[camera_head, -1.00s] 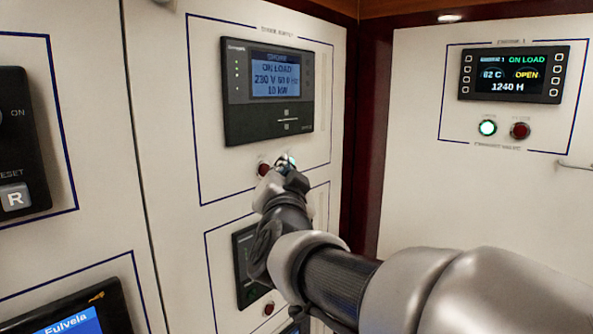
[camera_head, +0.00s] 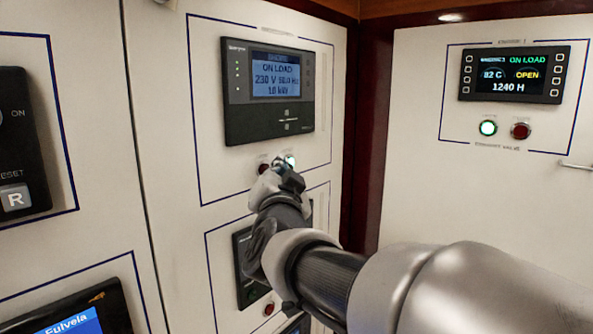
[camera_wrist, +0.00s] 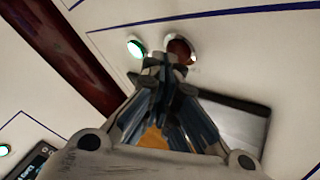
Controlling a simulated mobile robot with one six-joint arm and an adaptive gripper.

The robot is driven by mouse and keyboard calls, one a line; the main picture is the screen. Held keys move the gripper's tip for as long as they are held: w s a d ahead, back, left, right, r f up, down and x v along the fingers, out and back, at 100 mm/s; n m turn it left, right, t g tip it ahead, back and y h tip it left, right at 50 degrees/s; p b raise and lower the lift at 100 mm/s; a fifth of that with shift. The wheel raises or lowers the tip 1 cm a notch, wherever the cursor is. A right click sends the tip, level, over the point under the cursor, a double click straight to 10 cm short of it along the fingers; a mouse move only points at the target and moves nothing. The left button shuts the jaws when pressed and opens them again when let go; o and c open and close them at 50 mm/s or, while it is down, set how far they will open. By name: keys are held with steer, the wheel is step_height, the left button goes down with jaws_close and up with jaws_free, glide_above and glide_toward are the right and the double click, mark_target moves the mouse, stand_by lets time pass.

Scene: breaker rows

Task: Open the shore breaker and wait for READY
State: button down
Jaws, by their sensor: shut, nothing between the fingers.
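In the wrist view the green button (camera_wrist: 136,47) is on the left and the red button (camera_wrist: 180,49) on the right. My gripper (camera_head: 284,172) is shut and empty, just below the two buttons. In the wrist view its fingertips (camera_wrist: 166,66) overlap the lower edge of the red button; whether they touch it I cannot tell.
Below the shore panel, my arm partly hides another dark unit (camera_head: 248,265).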

steer(key=shift+w+a, duration=0.25)
steer(key=shift+a, duration=0.05)
stand_by(0.8)
steer(key=shift+s+d, duration=0.1)
steer(key=shift+d, duration=0.05)
steer(key=shift+s+d+b, duration=0.45)
steer(key=shift+d, duration=0.1)
steer(key=shift+s+d+b, duration=0.7)
steer(key=shift+s+d, duration=0.1)
steer(key=shift+d, duration=0.2)
steer(key=shift+s+d+b, duration=0.65)
steer(key=shift+s+d, duration=0.1)
steer(key=shift+d, duration=0.2)
steer(key=shift+f, duration=0.1)
